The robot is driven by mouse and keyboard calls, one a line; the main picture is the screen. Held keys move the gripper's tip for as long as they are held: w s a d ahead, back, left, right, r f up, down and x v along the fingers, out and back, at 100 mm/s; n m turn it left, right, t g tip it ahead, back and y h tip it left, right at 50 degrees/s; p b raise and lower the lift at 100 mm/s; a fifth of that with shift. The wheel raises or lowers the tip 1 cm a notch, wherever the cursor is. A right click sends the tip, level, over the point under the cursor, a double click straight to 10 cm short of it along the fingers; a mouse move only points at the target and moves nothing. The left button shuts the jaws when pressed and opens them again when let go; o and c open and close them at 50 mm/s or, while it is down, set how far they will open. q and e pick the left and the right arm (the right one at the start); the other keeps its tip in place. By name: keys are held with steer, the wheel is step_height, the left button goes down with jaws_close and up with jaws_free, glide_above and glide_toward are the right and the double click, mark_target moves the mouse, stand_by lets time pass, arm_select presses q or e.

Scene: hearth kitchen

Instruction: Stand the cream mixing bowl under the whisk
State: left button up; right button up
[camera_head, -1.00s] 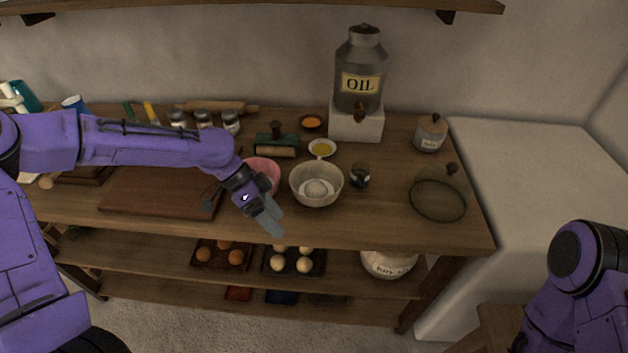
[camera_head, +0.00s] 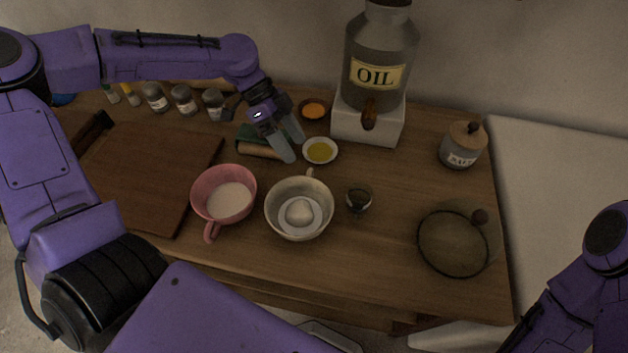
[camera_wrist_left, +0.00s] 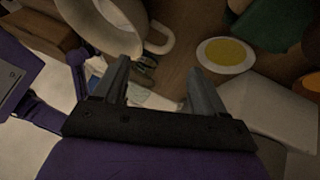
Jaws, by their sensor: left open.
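The cream mixing bowl (camera_head: 273,212) stands upright on the wooden counter, its handle toward the back and a pale round lump inside. In the left wrist view the bowl (camera_wrist_left: 122,35) shows at the upper left, its handle near my fingers. My left gripper (camera_head: 291,147) is open and empty, behind the bowl and above the counter, beside the saucer of yellow oil (camera_head: 320,151). A dark green object with a wooden roller (camera_head: 258,148) is partly hidden behind the gripper. I cannot make out a whisk. My right arm shows at the right edge, its gripper out of view.
A pink bowl (camera_head: 217,208) stands left of the cream bowl, a small dark cup (camera_head: 358,200) right of it. The oil dispenser (camera_head: 374,60) stands on a white block (camera_head: 394,128) behind. A round glass lid (camera_head: 450,245) and a jar (camera_head: 463,146) are at the right.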

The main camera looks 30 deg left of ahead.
mark_target(309, 178)
arm_select(q)
steer(key=s+d+f, duration=0.2)
steer(key=d+f, duration=0.1)
steer(key=shift+s+f, duration=0.15)
steer(key=shift+f, duration=0.1)
steer(key=f, duration=0.1)
steer(key=d+f, duration=0.1)
steer(key=d+f+p, duration=0.1)
steer(key=f, duration=0.1)
steer(key=shift+w+f, duration=0.1)
steer(key=shift+w, duration=0.1)
steer(key=shift+s+d+f, duration=0.15)
steer(key=shift+d+f, duration=0.1)
steer(key=shift+f, duration=0.05)
jaws_close()
arm_select(e)
steer(key=shift+s+r, duration=0.35)
steer(key=shift+r, duration=0.2)
arm_select(q)
steer(key=shift+r, duration=0.2)
